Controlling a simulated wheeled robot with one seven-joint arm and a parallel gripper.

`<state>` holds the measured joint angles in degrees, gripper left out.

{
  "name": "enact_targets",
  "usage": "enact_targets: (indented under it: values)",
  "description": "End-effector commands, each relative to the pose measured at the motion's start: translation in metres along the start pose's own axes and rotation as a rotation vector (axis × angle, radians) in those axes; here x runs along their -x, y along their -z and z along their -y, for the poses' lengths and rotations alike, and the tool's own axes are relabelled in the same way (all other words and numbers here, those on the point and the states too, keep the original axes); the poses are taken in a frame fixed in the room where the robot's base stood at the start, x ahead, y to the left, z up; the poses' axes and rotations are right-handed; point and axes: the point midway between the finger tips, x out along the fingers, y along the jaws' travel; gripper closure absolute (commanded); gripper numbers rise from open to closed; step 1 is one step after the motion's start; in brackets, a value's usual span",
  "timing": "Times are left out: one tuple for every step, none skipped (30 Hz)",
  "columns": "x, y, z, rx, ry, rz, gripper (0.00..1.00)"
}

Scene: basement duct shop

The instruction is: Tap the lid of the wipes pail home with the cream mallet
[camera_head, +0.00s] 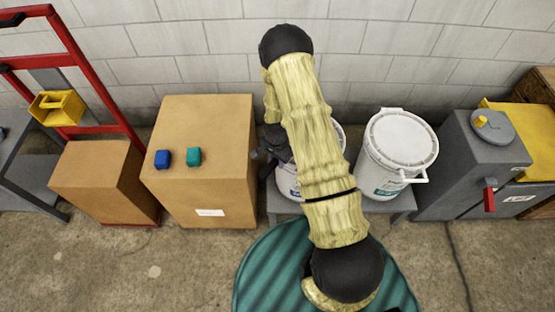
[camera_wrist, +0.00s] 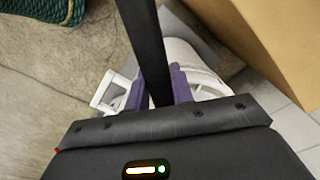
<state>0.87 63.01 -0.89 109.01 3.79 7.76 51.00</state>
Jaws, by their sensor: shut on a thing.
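My gripper (camera_wrist: 158,92) has purple fingers shut on a long black bar (camera_wrist: 150,45), which looks like the handle of the cream mallet. No cream mallet head shows in either view. In the head view my arm covers most of a white pail (camera_head: 288,186) on a low grey stand; its lid is largely hidden. A white pail also shows behind my fingers in the wrist view (camera_wrist: 190,58). A second white pail (camera_head: 391,165) with a white lid (camera_head: 401,138) stands to the right. I cannot tell which is the wipes pail.
A grey machine (camera_head: 470,165) stands right. A ribbed green round surface (camera_head: 262,270) is in front. The block wall is close behind.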

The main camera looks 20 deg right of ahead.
Motion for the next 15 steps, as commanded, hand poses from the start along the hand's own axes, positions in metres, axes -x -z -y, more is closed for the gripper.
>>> enact_targets:
  values:
    - [0.006,0.001,0.001,0.000,0.001,-0.001,1.00]
    - [0.009,0.001,0.001,0.000,0.002,-0.001,1.00]
    - [0.013,0.001,0.001,-0.001,0.002,-0.002,1.00]
    - [0.017,0.001,0.001,-0.001,0.002,-0.002,1.00]
    - [0.020,0.001,0.001,-0.001,0.002,-0.002,1.00]
    - [0.024,0.001,0.001,0.000,0.002,-0.002,1.00]
    - [0.027,0.001,0.001,0.000,0.002,-0.002,1.00]
    - [0.029,0.001,0.001,0.000,0.002,-0.002,1.00]
    - [0.033,0.001,0.001,0.001,0.002,-0.002,1.00]
    - [0.034,0.001,0.001,0.001,0.002,-0.002,1.00]
    - [0.035,0.001,0.001,0.000,0.002,-0.002,1.00]
    - [0.036,0.001,0.001,0.000,0.002,-0.002,1.00]
    - [0.036,0.001,0.001,0.000,0.001,-0.001,1.00]
    - [0.035,0.001,0.000,0.000,0.001,-0.001,1.00]
    - [0.035,0.001,0.000,0.000,0.001,-0.001,1.00]
